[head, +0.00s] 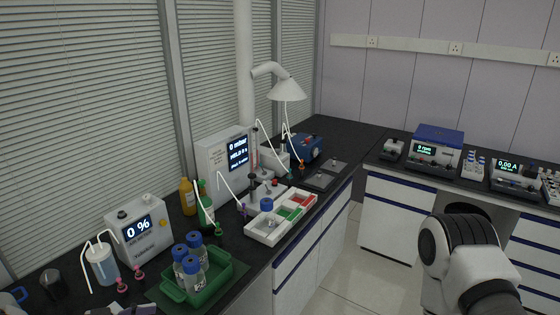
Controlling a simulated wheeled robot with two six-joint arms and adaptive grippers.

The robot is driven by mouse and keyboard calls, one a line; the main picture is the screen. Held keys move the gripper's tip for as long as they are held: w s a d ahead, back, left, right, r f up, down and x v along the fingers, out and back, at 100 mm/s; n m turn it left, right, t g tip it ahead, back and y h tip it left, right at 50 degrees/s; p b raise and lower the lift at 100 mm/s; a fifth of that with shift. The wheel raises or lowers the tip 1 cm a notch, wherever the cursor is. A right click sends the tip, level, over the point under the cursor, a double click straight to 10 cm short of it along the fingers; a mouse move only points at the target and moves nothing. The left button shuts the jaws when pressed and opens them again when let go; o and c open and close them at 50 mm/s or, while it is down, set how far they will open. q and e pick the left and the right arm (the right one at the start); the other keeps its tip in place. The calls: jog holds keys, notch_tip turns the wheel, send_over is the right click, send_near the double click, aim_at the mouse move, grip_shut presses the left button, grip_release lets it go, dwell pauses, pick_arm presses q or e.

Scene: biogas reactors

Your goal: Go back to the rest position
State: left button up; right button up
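The task names no object. Part of my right arm (470,262), white with black ribbed joints, rises at the lower right in front of the far bench. Its gripper does not show.
A dark bench (262,240) along the left wall bears a green crate (168,290) with blue-capped bottles, a white sorting tray (262,232) and a 0 % display box (138,228). A far bench (400,180) bears a blue-topped centrifuge (436,150). The floor (345,262) between is clear.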

pick_arm(q)
jog(key=s+d+f+n+g+y+b, duration=0.1)
jog(key=s+d+f+n+g+b, duration=0.3)
jog(key=f, duration=0.6)
jog(key=s+d+f+m+y+b, duration=0.1)
jog(key=s+d+f+y+b, duration=0.3)
jog(key=f, duration=0.7)
jog(key=s+d+f+n+g+h+b, duration=0.1)
jog(key=s+d+f+n+g+b, duration=0.1)
jog(key=s+f+b, duration=0.6)
jog(key=s+a+f+n+g+y+p, duration=0.1)
jog(key=s+a+f+n+y, duration=0.5)
jog(key=a, duration=0.1)
jog(key=shift+s+f+g+y, duration=0.15)
jog(key=shift+g+y, duration=0.15)
pick_arm(e)
notch_tip(320, 180, down, 16)
jog(key=shift+w+a+r, duration=0.25)
jog(key=shift+w+a, duration=0.05)
jog(key=shift+w, duration=0.05)
pick_arm(q)
jog(key=shift+d, duration=0.1)
pick_arm(e)
jog(key=shift+w+d, duration=0.1)
